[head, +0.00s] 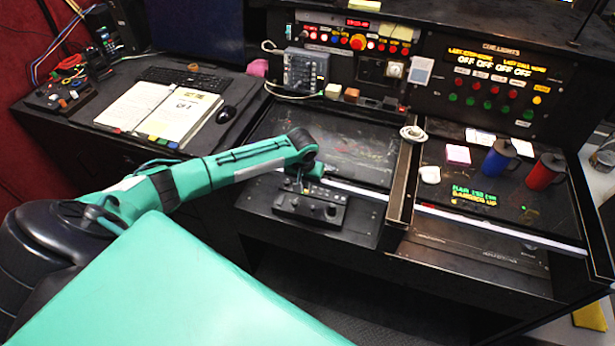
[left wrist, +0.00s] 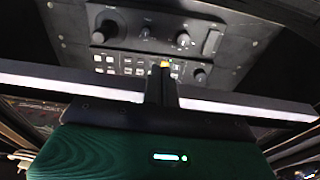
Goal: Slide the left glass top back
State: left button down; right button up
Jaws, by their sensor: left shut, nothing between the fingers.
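The left glass top (head: 335,143) is a dark, scratched panel on the left half of the console. Its pale front edge (head: 352,193) runs behind a black control panel with knobs (head: 325,211), which lies uncovered in front of it. My left gripper (head: 300,182) is at the left part of that edge, partly hidden by my wrist. In the left wrist view, the shut, empty fingers (left wrist: 162,82) cross the middle of the pale-edged bar (left wrist: 70,84). The knobbed panel also shows there (left wrist: 150,35). I cannot tell whether the fingers touch the edge. My right gripper is not in view.
The right glass top (head: 460,190) carries pink notes (head: 458,154), a blue mug (head: 499,157) and a red mug (head: 545,171). A coiled cable (head: 413,134) lies by the divider (head: 402,180). A grey button box (head: 305,70) stands behind the left glass top. An open binder (head: 178,115) lies at left.

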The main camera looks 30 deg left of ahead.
pick_arm(q)
jog(key=shift+w+a+b, duration=0.25)
jog(key=shift+w+b, duration=0.25)
jog(key=shift+w, duration=0.6)
jog(key=shift+w+a+b, duration=0.25)
jog(key=shift+w+b, duration=0.3)
jog(key=shift+w, duration=0.55)
jog(key=shift+w+a+b, duration=0.25)
jog(key=shift+w+b, duration=0.25)
jog(key=shift+w, duration=0.6)
jog(key=shift+w+a, duration=0.15)
jog(key=shift+w, duration=0.35)
